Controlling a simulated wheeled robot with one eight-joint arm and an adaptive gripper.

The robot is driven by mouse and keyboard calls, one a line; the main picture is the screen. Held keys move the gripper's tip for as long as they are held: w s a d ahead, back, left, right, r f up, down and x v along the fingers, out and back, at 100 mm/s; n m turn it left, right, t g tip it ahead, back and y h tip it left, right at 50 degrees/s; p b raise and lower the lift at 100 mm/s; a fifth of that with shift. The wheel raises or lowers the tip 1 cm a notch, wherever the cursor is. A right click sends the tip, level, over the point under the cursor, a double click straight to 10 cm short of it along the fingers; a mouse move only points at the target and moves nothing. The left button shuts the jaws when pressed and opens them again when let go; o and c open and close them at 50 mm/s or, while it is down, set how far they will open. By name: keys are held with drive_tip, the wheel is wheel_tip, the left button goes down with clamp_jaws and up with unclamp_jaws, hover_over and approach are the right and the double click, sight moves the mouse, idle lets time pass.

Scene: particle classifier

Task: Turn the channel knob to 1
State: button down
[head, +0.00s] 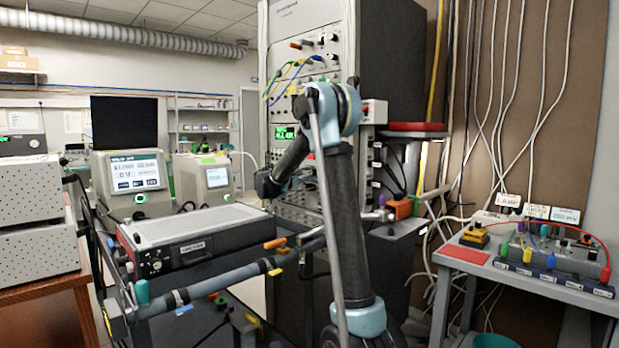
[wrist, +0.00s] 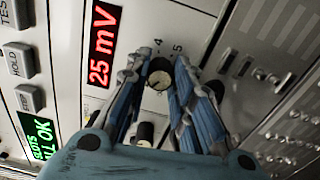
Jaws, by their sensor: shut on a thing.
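In the wrist view a small round knob with a dark rim and pale face (wrist: 160,75) stands on the light panel. The knob's pointer is too small to read surely. In the head view the rack (head: 305,25) stands behind my arm, and my gripper and the knob are hidden there.
A red display reading 25 mV (wrist: 103,45) is left of the knob. A dark knob (wrist: 145,132) sits below, between the fingers. Patch cables (head: 290,75) hang from the rack above.

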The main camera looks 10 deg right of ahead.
drive_tip(key=shift+f, duration=0.15)
drive_tip(key=c, duration=1.4)
unclamp_jaws()
drive_tip(key=shift+o, duration=0.2)
drive_tip(key=shift+a, duration=0.1)
drive_tip(key=v, duration=1.1)
drive_tip(key=shift+s+a, duration=0.15)
drive_tip(key=shift+a, duration=0.2)
drive_tip(key=shift+f, duration=0.1)
